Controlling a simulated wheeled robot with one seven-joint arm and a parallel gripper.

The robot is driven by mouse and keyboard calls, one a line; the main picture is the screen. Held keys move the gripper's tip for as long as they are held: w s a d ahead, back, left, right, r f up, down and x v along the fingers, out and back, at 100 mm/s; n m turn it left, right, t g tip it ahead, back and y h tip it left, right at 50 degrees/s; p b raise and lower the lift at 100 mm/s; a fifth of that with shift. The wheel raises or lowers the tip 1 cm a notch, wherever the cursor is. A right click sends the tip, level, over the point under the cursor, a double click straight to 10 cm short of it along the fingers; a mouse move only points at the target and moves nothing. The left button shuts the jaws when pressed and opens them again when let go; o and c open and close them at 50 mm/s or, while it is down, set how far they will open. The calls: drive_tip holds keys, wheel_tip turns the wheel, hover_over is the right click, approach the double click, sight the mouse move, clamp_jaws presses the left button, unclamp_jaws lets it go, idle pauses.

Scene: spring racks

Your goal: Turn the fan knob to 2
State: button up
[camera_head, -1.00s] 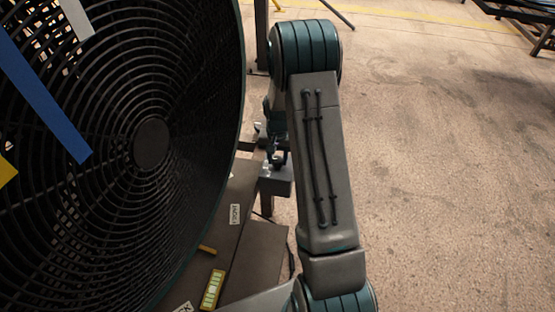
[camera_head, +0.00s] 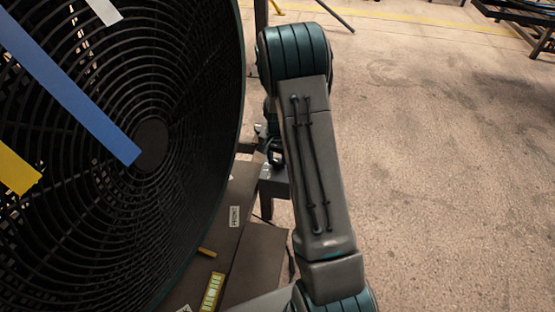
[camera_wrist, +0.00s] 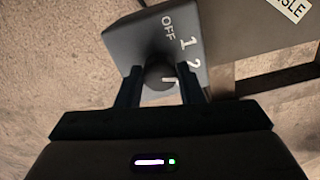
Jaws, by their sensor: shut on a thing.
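In the wrist view, a grey control box (camera_wrist: 135,40) carries the white marks OFF, 1 and 2 along one side. Its dark round knob (camera_wrist: 157,70) sits between the two fingers of my gripper (camera_wrist: 160,86), which is shut on it. A short white mark shows beside the knob near the right finger; I cannot tell if it is a pointer or another label. In the head view the box (camera_head: 273,186) stands right of the big black fan (camera_head: 190,140), and my arm hides most of the gripper and the knob.
Blue (camera_head: 75,90) and yellow (camera_head: 15,174) ribbons hang before the fan grille. A dark base plate (camera_head: 232,235) with a small white label lies below the fan. Open concrete floor (camera_head: 440,170) spreads to the right. A dark metal rack (camera_head: 520,18) stands at the far right.

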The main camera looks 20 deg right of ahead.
drive_tip(key=o, duration=1)
drive_tip(key=shift+a, duration=0.1)
wheel_tip(320, 180, up, 14)
drive_tip(key=shift+p, duration=0.4)
drive_tip(key=s+a+r+n+t+p, duration=0.1)
drive_tip(key=s+a+r+n+p, duration=0.45)
drive_tip(key=s+r, duration=0.7)
drive_tip(key=s+a+r+n+t+p, duration=0.1)
drive_tip(key=s+a+r, duration=0.1)
drive_tip(key=s, duration=0.4)
drive_tip(key=s+a+r+n, duration=0.2)
drive_tip(key=s+a+r, duration=0.1)
drive_tip(key=s, duration=0.4)
drive_tip(key=shift+a+t+p, duration=0.2)
drive_tip(key=shift+t+p, duration=0.15)
drive_tip(key=shift+t, duration=0.05)
